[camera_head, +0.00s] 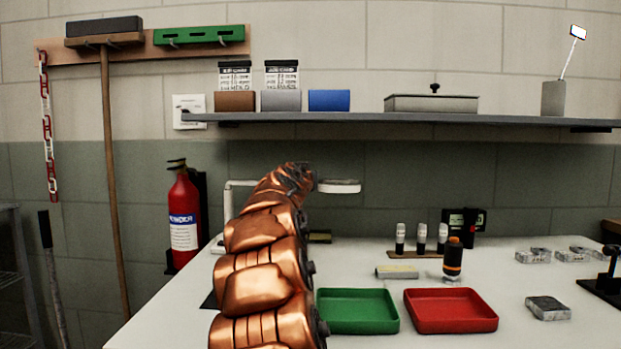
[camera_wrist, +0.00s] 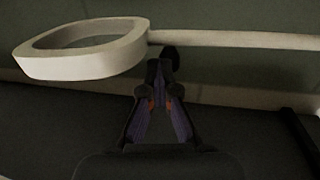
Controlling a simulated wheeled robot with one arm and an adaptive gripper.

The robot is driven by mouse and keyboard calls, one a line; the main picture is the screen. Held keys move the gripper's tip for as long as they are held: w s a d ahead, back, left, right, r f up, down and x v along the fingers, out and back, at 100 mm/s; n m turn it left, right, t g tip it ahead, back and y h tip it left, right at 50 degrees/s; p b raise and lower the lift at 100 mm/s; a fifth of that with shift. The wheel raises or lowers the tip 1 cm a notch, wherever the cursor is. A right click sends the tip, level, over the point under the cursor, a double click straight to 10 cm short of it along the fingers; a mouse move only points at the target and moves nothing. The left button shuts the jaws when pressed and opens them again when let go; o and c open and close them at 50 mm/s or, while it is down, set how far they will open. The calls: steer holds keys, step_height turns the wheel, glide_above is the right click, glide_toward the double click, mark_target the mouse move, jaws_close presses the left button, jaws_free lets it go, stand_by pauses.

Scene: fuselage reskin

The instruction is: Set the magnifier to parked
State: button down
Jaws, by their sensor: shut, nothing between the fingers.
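The magnifier is a white ring (camera_wrist: 80,66) with a pale arm (camera_wrist: 235,39) running to the right in the wrist view. In the head view its pale head (camera_head: 338,188) shows just right of the tip of my copper arm, above the bench. A pale upright post and bar (camera_head: 228,200) show left of my arm. My gripper (camera_wrist: 160,72) is shut and empty, just below the magnifier's arm near the ring; I cannot tell if it touches. In the head view my arm hides the gripper and the middle of the magnifier's arm.
A green tray (camera_head: 357,332) and a red tray (camera_head: 450,328) lie on the white bench (camera_head: 510,285). Behind them are small bottles (camera_head: 421,238) and an orange-black tool (camera_head: 453,258). A shelf (camera_head: 400,118) spans the wall above. A fire extinguisher (camera_head: 184,218) hangs at left.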

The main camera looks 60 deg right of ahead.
steer(key=shift+r, duration=0.35)
steer(key=s+a+b, duration=0.1)
steer(key=s+a, duration=0.5)
steer(key=a, duration=0.6)
steer(key=shift+s+a, duration=0.2)
steer(key=shift+r, duration=0.1)
